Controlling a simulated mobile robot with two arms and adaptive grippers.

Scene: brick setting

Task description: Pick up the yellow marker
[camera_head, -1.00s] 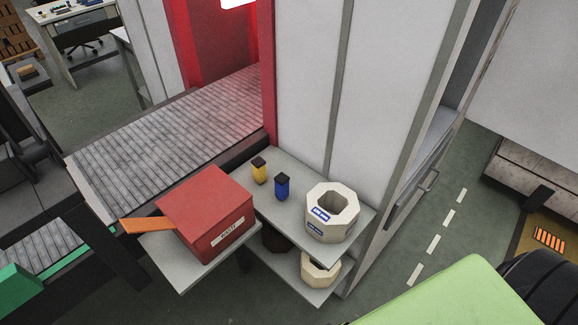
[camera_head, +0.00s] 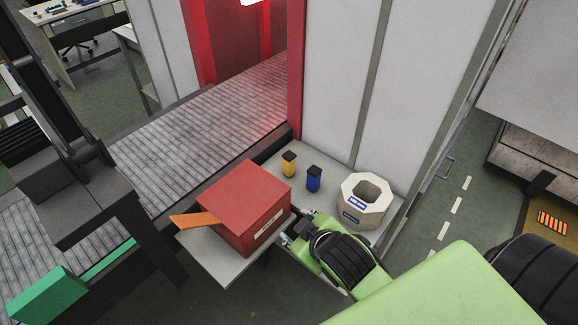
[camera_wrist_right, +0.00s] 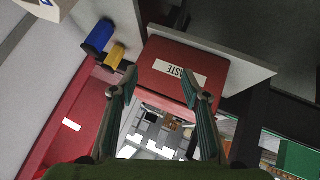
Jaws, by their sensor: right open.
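The yellow marker (camera_head: 289,164) is a short, thick piece with a dark cap, standing upright on the grey shelf (camera_head: 270,160) behind the red box. It also shows in the right wrist view (camera_wrist_right: 115,56), at the upper left beside the blue marker (camera_wrist_right: 98,37). The blue marker (camera_head: 313,179) stands to its right in the head view. My right gripper (camera_head: 290,236) is in front of the shelf, beside the red box and short of the markers. In the right wrist view its fingers (camera_wrist_right: 160,95) are spread with nothing between them. My left gripper does not show.
A red box (camera_head: 245,205) labelled waste, with an orange flap, stands left of my right gripper. A cream octagonal container (camera_head: 376,205) stands at the shelf's right. A tall white panel (camera_head: 335,80) rises behind the shelf. A roller conveyor (camera_head: 190,140) runs at the left.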

